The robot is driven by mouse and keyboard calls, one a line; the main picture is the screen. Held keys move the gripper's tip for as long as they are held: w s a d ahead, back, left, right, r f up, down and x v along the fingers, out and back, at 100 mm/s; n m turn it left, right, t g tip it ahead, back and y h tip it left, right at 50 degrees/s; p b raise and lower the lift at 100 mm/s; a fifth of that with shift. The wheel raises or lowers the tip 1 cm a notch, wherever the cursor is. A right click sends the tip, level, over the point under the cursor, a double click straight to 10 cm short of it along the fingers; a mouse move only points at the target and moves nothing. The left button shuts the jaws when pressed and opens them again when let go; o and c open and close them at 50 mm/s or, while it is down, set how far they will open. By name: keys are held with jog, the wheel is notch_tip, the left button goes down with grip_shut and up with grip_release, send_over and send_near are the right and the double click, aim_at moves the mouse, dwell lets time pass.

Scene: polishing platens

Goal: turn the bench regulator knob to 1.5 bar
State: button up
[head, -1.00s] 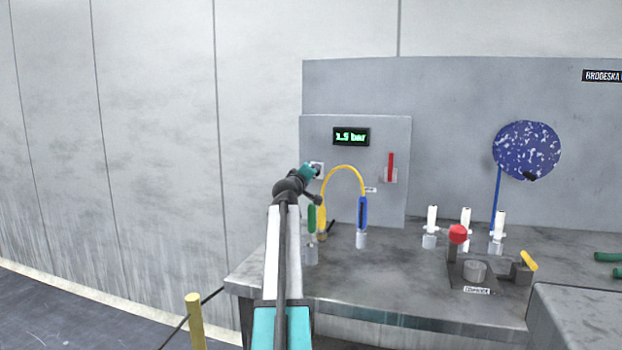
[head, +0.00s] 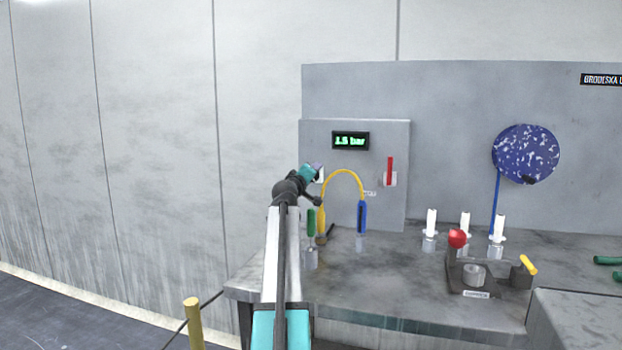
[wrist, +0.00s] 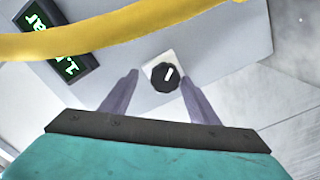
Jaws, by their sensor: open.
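The regulator knob (wrist: 165,76) is black with a white pointer mark and sits on a white square plate, seen in the wrist view. My gripper (wrist: 160,83) is open, its two fingers apart and short of the knob, one to each side of it in that view. In the head view my gripper (head: 315,168) is at the left part of the grey panel (head: 385,205), and my arm hides the knob; only an edge of its plate shows. The display (head: 350,141) on the panel reads 1.5 bar in green. It shows tilted in the wrist view (wrist: 62,38).
A yellow hose (head: 345,171) arches close by the gripper and crosses the top of the wrist view (wrist: 120,30). A red lever (head: 390,170) is to its right on the panel. Green-handled (head: 311,222) and blue-handled (head: 361,217) tools stand on the bench (head: 390,290) below.

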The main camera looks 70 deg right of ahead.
jog(key=s+a+r+p, duration=0.1)
jog(key=s+a+r, duration=0.1)
jog(key=a, duration=0.5)
jog(key=s+a+r+p, duration=0.1)
jog(key=s+a, duration=0.3)
jog(key=a, duration=0.4)
jog(key=shift+r, duration=0.6)
dwell(0.6)
